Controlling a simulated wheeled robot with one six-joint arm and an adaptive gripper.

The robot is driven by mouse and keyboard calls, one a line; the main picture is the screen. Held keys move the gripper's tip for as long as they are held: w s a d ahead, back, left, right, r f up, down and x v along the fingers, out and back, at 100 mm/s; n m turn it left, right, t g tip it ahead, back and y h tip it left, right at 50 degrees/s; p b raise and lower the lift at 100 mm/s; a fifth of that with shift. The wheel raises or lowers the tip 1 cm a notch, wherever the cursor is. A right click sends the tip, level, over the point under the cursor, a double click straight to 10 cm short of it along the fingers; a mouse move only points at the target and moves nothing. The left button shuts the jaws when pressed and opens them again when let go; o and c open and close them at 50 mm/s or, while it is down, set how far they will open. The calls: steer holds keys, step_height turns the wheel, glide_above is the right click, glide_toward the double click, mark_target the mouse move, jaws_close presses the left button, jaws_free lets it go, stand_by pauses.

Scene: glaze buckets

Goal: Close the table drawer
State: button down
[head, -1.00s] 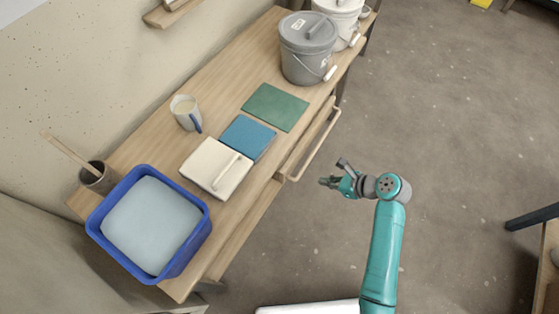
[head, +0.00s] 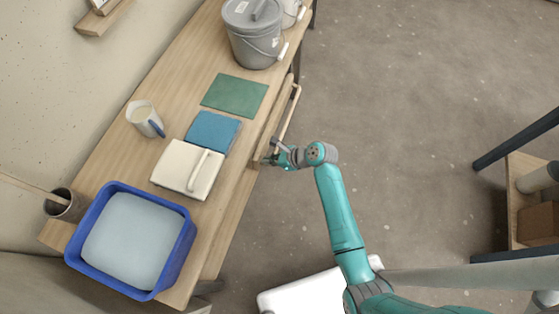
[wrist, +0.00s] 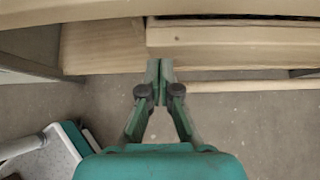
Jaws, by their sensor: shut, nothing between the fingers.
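The table drawer (head: 272,122) is a pale wood front under the long table's edge, sticking out slightly past the tabletop. Its bar handle (head: 289,112) runs along the front. In the wrist view the drawer front (wrist: 235,46) spans the upper right, with the handle bar (wrist: 255,86) below it. My gripper (head: 273,156) is at the drawer's near end, beside the lower end of the handle. In the wrist view its fingertips (wrist: 159,64) are together and empty, by the left end of the drawer front. Whether they touch it I cannot tell.
The wooden table (head: 180,75) holds a blue tub (head: 186,243), a cream box (head: 186,169), a blue cloth (head: 212,132), a green mat (head: 234,95), a mug (head: 145,119) and a grey bucket (head: 251,35). Open floor (head: 400,110) lies to the right.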

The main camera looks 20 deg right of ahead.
steer(key=shift+w+a, duration=0.35)
steer(key=shift+a, duration=0.1)
